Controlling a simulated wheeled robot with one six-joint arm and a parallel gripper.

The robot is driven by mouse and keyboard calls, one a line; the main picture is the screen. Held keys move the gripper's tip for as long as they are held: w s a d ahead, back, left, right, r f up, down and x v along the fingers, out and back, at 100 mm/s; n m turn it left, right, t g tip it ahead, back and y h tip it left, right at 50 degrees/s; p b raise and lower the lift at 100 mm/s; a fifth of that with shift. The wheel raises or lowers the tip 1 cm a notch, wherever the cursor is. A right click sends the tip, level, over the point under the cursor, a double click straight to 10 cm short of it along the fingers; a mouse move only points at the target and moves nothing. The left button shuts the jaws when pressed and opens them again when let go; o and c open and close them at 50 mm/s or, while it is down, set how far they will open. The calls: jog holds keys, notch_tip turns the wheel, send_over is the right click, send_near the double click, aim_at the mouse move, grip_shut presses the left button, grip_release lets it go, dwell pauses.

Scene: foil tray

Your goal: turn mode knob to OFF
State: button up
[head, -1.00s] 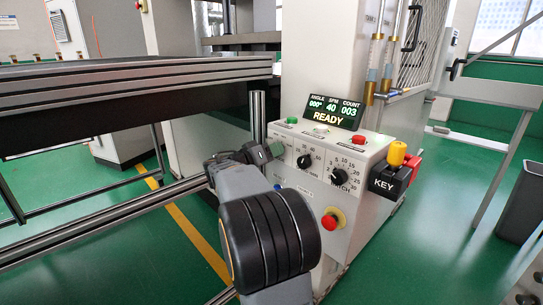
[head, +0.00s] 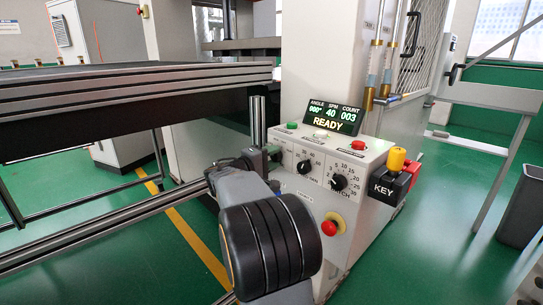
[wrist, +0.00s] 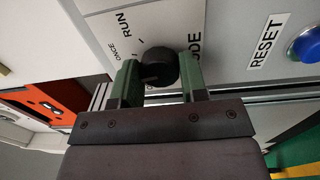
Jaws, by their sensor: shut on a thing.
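The mode knob (wrist: 158,66) is round and black and shows in the wrist view on a pale plate with the printed words ONCE and RUN and part of MODE. My gripper (wrist: 160,76) has its green fingers on either side of this knob and is shut on it. I cannot read which mark the knob's pointer faces. In the head view my gripper (head: 267,155) is at the left side of the control panel (head: 330,178), and my own arm hides the mode knob there.
Two other black knobs, the middle one (head: 304,165) and the right one (head: 339,182), sit on the panel. A red stop button (head: 330,227) is below. A black KEY box (head: 385,187) juts out at the right. The display (head: 331,118) reads READY. A blue RESET button (wrist: 306,46) shows in the wrist view.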

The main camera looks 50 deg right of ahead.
jog(key=shift+r+n+t+p, duration=0.1)
jog(key=shift+n+t+p, duration=0.2)
jog(key=shift+n+p, duration=4)
jog(key=shift+n+b, duration=0.8)
jog(key=shift+n, duration=0.3)
jog(key=o, duration=0.9)
jog(key=a, duration=0.9)
jog(key=a+p, duration=0.1)
jog(key=a, duration=0.3)
jog(key=shift+w+a+f, duration=0.3)
jog(key=shift+w+a, duration=0.05)
jog(key=shift+a, duration=0.05)
